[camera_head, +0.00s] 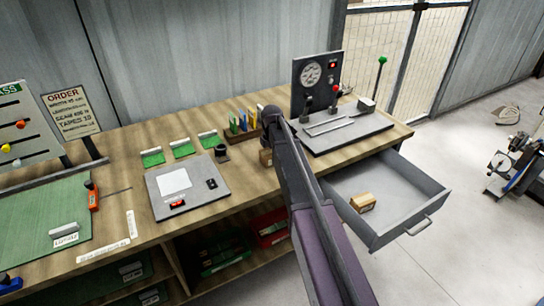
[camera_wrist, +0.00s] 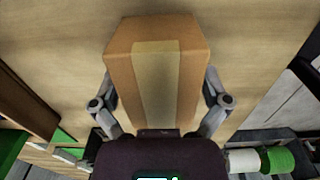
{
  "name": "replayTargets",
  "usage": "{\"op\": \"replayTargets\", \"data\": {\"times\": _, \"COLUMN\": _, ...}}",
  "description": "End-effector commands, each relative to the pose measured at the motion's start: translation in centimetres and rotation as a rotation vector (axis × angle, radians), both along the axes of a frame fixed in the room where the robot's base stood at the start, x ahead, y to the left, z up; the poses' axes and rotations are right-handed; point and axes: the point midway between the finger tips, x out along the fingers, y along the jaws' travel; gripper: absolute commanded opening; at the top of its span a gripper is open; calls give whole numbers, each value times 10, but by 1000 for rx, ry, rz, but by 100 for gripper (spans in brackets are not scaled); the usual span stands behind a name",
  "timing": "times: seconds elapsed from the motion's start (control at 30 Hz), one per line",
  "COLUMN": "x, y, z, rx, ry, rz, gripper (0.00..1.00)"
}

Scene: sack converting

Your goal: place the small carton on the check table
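A small brown carton with a paler tape strip (camera_wrist: 157,85) fills the middle of the wrist view. My gripper (camera_wrist: 158,95) has one finger against each side of it, and the fingertips are partly hidden by the carton. In the head view my arm reaches over the wooden table (camera_head: 245,190), and the carton (camera_head: 265,157) shows partly behind the arm. It is at or just above the tabletop; I cannot tell whether it touches. Another small carton (camera_head: 362,202) lies in the open grey drawer at the right.
The open drawer (camera_head: 432,205) juts out from the table's right front. A gauge panel (camera_head: 316,75) stands at the back right. A grey plate (camera_head: 187,187), green-labelled trays (camera_head: 152,157) and a small rack (camera_head: 240,125) stand near the arm.

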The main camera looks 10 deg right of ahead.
Motion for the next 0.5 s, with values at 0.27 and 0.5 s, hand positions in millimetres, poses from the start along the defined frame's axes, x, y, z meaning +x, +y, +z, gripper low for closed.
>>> {"op": "replayTargets", "data": {"times": 0.27, "x": 0, "y": 0, "z": 0, "rx": 0, "ry": 0, "rz": 0, "gripper": 100}}
{"op": "replayTargets", "data": {"times": 0.5, "x": 0, "y": 0, "z": 4, "rx": 0, "ry": 0, "rz": 0, "gripper": 100}}
